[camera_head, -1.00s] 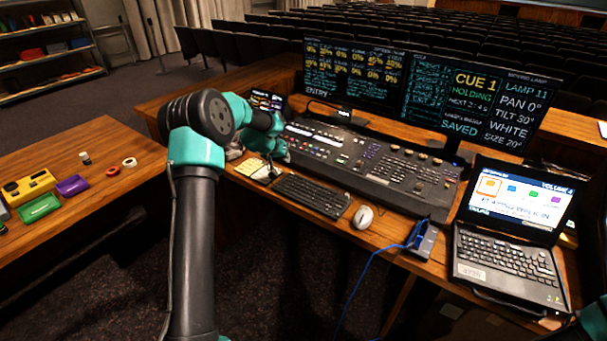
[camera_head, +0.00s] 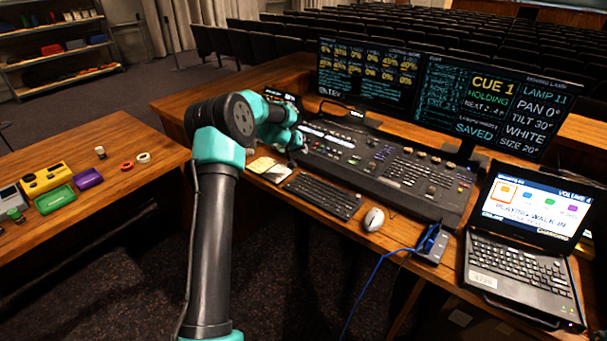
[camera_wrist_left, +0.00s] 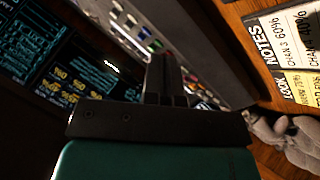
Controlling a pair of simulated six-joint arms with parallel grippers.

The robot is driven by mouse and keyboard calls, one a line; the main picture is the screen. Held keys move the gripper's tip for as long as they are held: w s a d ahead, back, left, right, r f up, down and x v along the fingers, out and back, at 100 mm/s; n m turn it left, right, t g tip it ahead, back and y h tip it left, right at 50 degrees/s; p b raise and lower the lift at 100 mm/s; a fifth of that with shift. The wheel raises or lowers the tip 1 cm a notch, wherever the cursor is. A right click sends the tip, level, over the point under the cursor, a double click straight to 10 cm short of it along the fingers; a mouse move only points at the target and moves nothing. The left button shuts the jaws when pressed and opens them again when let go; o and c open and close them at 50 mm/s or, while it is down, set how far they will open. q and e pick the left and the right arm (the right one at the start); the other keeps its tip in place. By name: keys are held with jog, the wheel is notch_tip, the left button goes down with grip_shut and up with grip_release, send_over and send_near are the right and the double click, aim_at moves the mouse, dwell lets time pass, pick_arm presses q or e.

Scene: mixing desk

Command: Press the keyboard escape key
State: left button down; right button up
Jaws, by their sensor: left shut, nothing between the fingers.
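The black keyboard (camera_head: 323,196) lies on the wooden desk, left of the mouse. Its escape key is too small to make out in the head view. My left gripper (camera_head: 297,145) is beyond the keyboard's left end, near the left part of the mixing console (camera_head: 385,168). In the left wrist view its fingers (camera_wrist_left: 162,75) are shut and empty, with the console's coloured buttons behind them. The keyboard does not clearly show in the wrist view. I cannot tell how high the fingers are. My right gripper is out of view.
Note cards (camera_head: 268,169) lie left of the keyboard and also show in the wrist view (camera_wrist_left: 290,40). A mouse (camera_head: 373,219), a small box with a blue cable (camera_head: 433,242) and a laptop (camera_head: 520,265) stand to the right. Two monitors (camera_head: 485,105) stand behind the console.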

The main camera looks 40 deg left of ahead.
aim_at(302, 173)
pick_arm(q)
jog(key=shift+f, duration=3.45)
jog(key=shift+f, duration=0.2)
jog(key=shift+f, duration=0.25)
jog(key=shift+f, duration=0.3)
jog(key=shift+r, duration=0.75)
jog(key=shift+r, duration=0.15)
jog(key=shift+r, duration=2.35)
